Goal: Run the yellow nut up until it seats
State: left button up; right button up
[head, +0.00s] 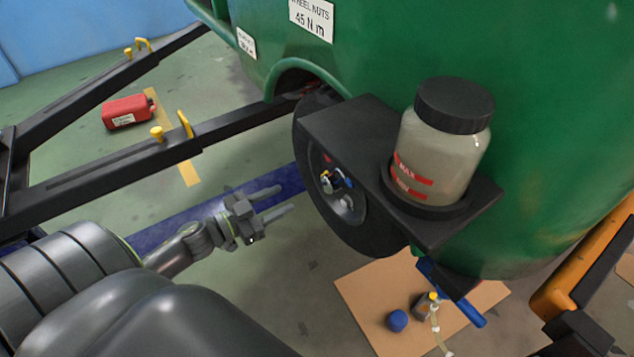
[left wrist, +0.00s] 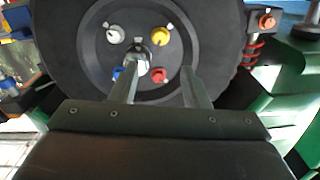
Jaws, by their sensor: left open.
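The black wheel (head: 335,225) stands under the green body, and it fills the upper part of the left wrist view (left wrist: 60,60). The yellow nut (left wrist: 161,34) is at the upper right of the hub, with white, red and blue nuts around the metal centre. In the head view the nuts are small and hard to tell apart. My left gripper (head: 287,199) is open and empty, its fingers pointing at the hub with a gap before the wheel. In the left wrist view its fingers (left wrist: 158,84) are spread below the yellow nut. My right gripper is not in view.
A black bracket with a fluid jar (head: 440,155) juts out above and right of the wheel. Black shafts (head: 110,165) run along the left. A cardboard sheet (head: 375,300) with a blue cap (head: 397,320) lies below. A red can (head: 128,111) is on the floor.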

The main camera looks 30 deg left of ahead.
pick_arm(q)
jog(key=p+x, duration=0.1)
jog(key=x, duration=1)
jog(key=shift+w, duration=0.15)
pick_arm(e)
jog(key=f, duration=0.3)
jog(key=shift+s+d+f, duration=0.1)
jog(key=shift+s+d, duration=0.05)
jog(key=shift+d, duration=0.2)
pick_arm(q)
grip_shut()
